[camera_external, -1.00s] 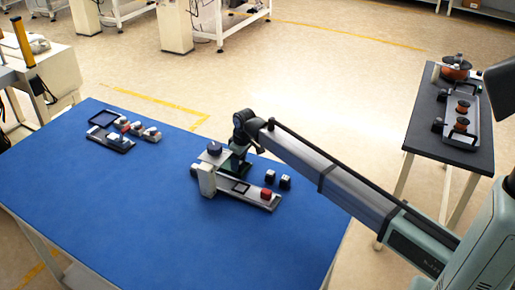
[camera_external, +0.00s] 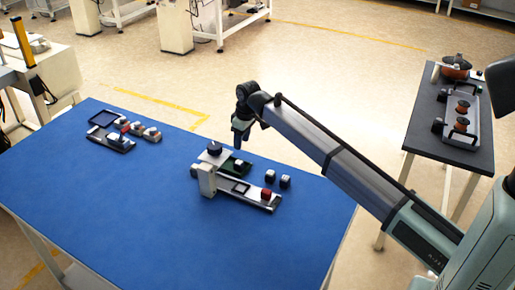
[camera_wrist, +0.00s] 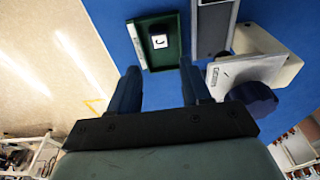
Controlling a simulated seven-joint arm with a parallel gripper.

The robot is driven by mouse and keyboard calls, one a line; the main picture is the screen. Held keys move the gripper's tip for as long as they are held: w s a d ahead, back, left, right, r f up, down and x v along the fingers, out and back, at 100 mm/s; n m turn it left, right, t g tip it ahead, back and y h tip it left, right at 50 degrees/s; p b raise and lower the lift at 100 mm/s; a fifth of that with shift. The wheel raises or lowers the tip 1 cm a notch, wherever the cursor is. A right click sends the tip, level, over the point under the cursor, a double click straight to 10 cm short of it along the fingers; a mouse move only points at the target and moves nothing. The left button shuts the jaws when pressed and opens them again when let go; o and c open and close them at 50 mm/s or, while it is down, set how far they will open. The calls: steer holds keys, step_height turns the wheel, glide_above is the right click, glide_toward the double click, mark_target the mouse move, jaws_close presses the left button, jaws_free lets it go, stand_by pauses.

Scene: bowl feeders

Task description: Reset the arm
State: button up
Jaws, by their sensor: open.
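My gripper (camera_external: 240,146) hangs above the far side of the near fixture on the blue table (camera_external: 150,200). In the wrist view my gripper (camera_wrist: 160,95) has its two dark fingers spread apart with nothing between them. A green tray (camera_wrist: 173,52) lies beyond the fingertips and holds a small dark block with a white top (camera_wrist: 158,39). In the external view the green tray (camera_external: 244,167) sits beside the fixture, below my gripper and apart from it.
The grey fixture (camera_external: 222,184) carries a dark knob (camera_external: 215,147) and a red block (camera_external: 266,194). Two dark blocks (camera_external: 278,178) stand beside it. A second fixture (camera_external: 112,140) is at the far left. A dark side table (camera_external: 455,142) holds more parts. The table's front is clear.

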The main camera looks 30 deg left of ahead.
steer(key=shift+r, duration=0.4)
steer(key=shift+d, duration=0.1)
